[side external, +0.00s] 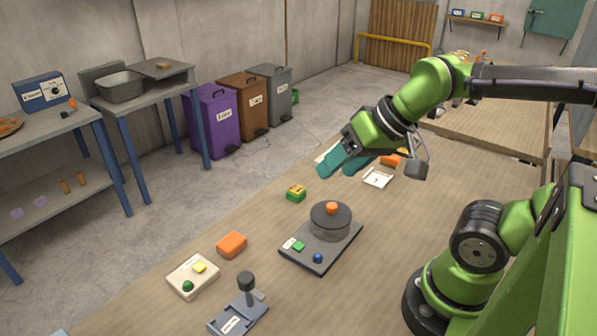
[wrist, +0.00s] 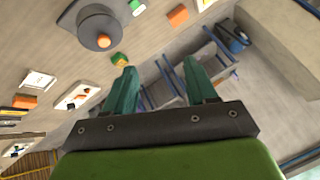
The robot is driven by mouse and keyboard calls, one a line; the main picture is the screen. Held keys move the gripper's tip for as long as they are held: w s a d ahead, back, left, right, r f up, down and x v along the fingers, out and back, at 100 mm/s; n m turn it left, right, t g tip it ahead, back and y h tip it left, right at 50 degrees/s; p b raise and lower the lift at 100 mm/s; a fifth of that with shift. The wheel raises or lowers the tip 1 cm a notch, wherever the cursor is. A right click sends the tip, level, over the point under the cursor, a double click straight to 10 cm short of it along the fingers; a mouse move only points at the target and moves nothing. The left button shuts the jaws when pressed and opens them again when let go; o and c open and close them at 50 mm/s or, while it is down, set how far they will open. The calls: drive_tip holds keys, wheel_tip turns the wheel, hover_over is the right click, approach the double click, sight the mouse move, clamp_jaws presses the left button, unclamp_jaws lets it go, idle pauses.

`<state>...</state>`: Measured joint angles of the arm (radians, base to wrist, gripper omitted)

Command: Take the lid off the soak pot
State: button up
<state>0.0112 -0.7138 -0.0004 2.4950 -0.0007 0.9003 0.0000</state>
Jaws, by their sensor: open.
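The soak pot (side external: 329,226) is a dark grey round pot on a dark base plate (side external: 304,255) on the wooden table. Its lid (side external: 325,214) is on top, with an orange knob (side external: 331,208). In the wrist view the lid (wrist: 96,22) shows at the upper left, with its orange knob (wrist: 103,41). My gripper (side external: 345,166) has teal fingers and is above the table, beyond the pot and apart from it. In the wrist view my gripper (wrist: 157,80) is open, with nothing between the fingers.
A green and yellow block (side external: 296,193) stands near the pot. An orange block (side external: 231,244), a cream button box (side external: 193,275) and a lever unit (side external: 240,306) are at the front left. A white tray (side external: 377,178) lies behind. Bare table surrounds the pot.

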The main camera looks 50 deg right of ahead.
drive_tip(key=w+d+f+n+g+h, duration=0.1)
drive_tip(key=w+d+n+g, duration=0.15)
drive_tip(key=w+d, duration=0.2)
drive_tip(key=n+g+h, duration=0.1)
drive_tip(key=n+g, duration=0.4)
hover_over(332, 205)
drive_tip(key=shift+t, duration=0.25)
drive_tip(key=f, duration=1)
drive_tip(key=shift+a, duration=0.2)
drive_tip(key=shift+d+f, duration=0.2)
drive_tip(key=shift+f, duration=2.7)
clamp_jaws()
